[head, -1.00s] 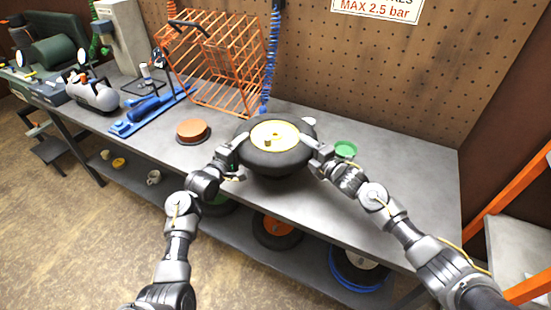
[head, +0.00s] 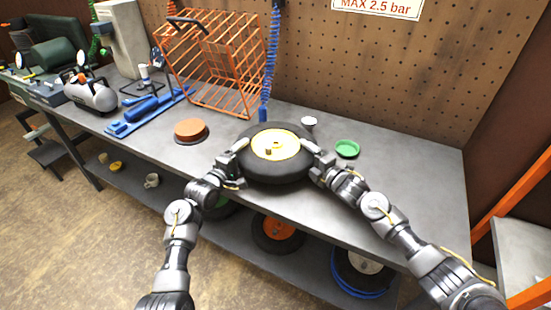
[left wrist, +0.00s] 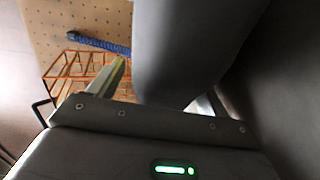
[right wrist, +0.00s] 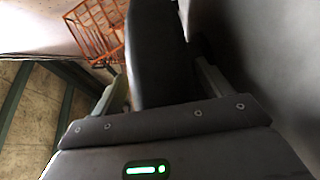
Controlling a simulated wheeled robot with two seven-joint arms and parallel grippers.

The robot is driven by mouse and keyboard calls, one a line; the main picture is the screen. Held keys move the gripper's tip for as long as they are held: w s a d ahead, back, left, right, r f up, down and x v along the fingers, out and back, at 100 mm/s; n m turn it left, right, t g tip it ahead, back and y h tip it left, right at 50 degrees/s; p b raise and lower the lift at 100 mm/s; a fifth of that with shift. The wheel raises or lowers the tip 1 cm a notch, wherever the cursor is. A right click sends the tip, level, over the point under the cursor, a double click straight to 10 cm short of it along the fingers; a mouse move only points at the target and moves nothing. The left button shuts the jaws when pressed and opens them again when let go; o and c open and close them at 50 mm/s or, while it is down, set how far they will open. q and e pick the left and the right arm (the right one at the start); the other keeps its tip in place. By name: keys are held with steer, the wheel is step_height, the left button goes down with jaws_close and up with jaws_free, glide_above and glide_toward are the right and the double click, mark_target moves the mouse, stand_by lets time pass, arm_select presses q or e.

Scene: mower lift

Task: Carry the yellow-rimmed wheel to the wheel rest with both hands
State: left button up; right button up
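The yellow-rimmed wheel (head: 275,146), a black tyre with a pale yellow hub, lies roughly flat over the front part of the grey bench. I cannot tell whether it touches the bench top. My left gripper (head: 238,160) and my right gripper (head: 314,160) hold the tyre from opposite sides. The tyre fills the gap between the fingers in the left wrist view (left wrist: 185,50) and the right wrist view (right wrist: 157,50). A round orange-brown pad (head: 190,130) on a dark base stands left of the wheel; I cannot tell whether it is the wheel rest.
A green dish (head: 347,148) and a white cup (head: 309,123) stand right of and behind the wheel. An orange wire cage (head: 215,70), a blue tool (head: 150,110) and a small compressor (head: 92,92) stand further left. The bench's right end is clear. More wheels lie on the lower shelf.

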arm_select(q)
steer(key=shift+s, duration=0.1)
steer(key=shift+s+a+f, duration=0.1)
steer(key=shift+s+a, duration=0.05)
steer(key=shift+s, duration=0.1)
steer(key=v, duration=1.1)
arm_select(e)
steer(key=v, duration=1.2)
arm_select(q)
steer(key=shift+s, duration=0.15)
arm_select(e)
steer(key=shift+a+f, duration=0.1)
